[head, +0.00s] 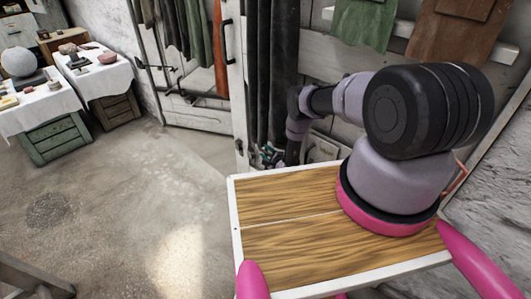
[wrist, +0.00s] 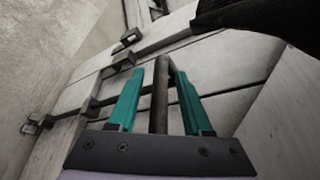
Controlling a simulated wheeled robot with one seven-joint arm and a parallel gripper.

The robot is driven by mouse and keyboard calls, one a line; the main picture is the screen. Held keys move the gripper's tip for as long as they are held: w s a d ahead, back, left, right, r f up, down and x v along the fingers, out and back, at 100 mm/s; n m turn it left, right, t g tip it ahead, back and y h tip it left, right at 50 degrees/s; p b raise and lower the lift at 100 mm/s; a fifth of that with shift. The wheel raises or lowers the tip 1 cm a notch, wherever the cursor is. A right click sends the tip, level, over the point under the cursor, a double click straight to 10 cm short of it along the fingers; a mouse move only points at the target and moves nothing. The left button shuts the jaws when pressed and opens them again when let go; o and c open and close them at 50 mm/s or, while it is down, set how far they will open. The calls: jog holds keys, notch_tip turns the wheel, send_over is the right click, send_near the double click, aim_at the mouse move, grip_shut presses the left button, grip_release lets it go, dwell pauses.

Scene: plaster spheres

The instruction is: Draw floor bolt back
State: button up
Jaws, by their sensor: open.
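The floor bolt shows in the wrist view as a dark metal rod with a bent handle (wrist: 160,98). It runs across pale boards. My gripper (wrist: 158,85) is open, with one teal finger on each side of the bent handle. A gap shows between the handle and each finger, so they look apart. In the head view my gripper (head: 268,155) is small and low beside the white door edge, partly behind my arm. The bolt cannot be made out there.
In the wrist view, dark brackets (wrist: 123,62) sit on the boards and dark cloth hangs at the upper right. In the head view, a dark curtain (head: 271,70) hangs by my arm and a door handle (head: 227,36) is above. Open floor (head: 110,200) lies left; cloth-covered tables (head: 40,106) stand beyond.

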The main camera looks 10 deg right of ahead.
grip_shut()
jog(key=shift+a, duration=0.1)
dwell(0.3)
jog(key=shift+w+a+r, duration=0.1)
jog(key=shift+a, duration=0.05)
dwell(1.0)
